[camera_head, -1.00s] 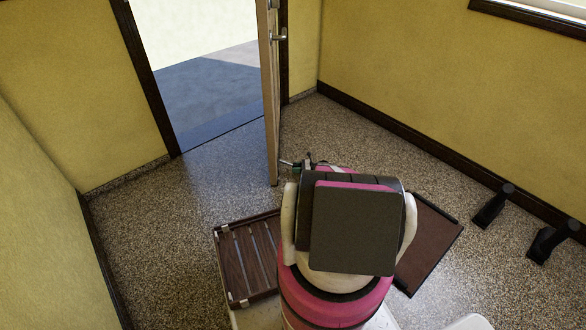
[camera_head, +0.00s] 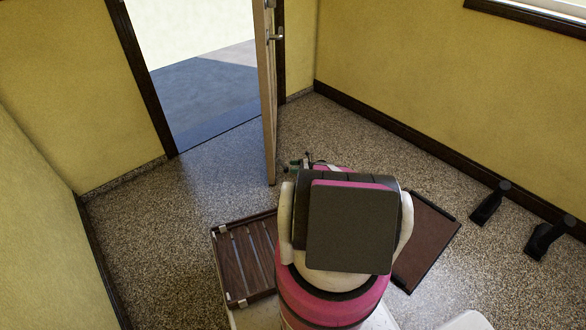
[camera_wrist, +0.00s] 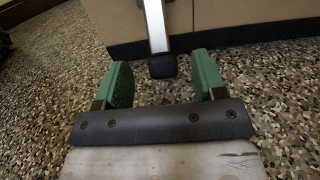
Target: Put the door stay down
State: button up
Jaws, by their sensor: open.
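The door stay (camera_wrist: 156,25) shows in the wrist view as a pale metal bar with a black foot (camera_wrist: 163,67) at its lower end. It runs down the lower part of the door, and the foot is above the speckled floor. My gripper (camera_wrist: 162,77) has two green fingers, spread apart, one on each side of the foot. No contact with the stay is visible. In the head view the door (camera_head: 268,110) stands open, seen nearly edge-on. My arm hides most of my gripper and the stay there.
A slatted wooden rack (camera_head: 248,257) lies left of my arm and a brown mat (camera_head: 428,240) right of it. Two black objects (camera_head: 490,203) (camera_head: 549,236) stand near the right wall. Open floor (camera_head: 180,215) lies left of the door.

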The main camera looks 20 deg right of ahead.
jog(key=v, duration=1)
jog(key=shift+s+d, duration=0.1)
jog(key=shift+d, duration=0.1)
